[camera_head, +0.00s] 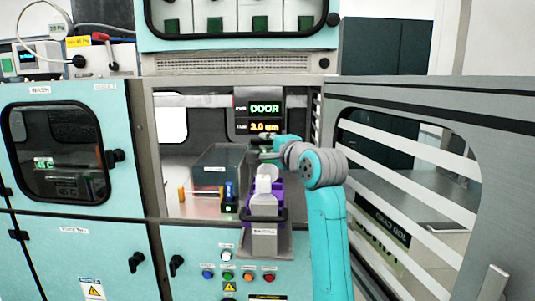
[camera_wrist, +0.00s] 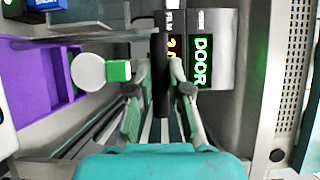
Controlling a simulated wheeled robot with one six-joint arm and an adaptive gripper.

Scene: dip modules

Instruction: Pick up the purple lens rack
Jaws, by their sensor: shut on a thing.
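The purple lens rack (camera_head: 279,194) stands at the mouth of the open chamber, on a grey drawer-like support with a dark handle. A white round part covers its middle in the head view. In the wrist view the purple rack (camera_wrist: 38,97) lies at the left, beside a white disc (camera_wrist: 88,70) and a green block (camera_wrist: 118,70). My gripper (camera_head: 265,145) is above and behind the rack in the head view. In the wrist view my gripper (camera_wrist: 160,88) is shut on a black bar (camera_wrist: 162,60). I cannot tell whether this bar joins the rack.
A dark grey box (camera_head: 218,168) sits left in the chamber, with a blue item (camera_head: 229,190) and an orange item (camera_head: 182,194) near it. A display (camera_head: 262,117) reading DOOR is close behind my gripper. The open door (camera_head: 410,180) bounds the right side.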

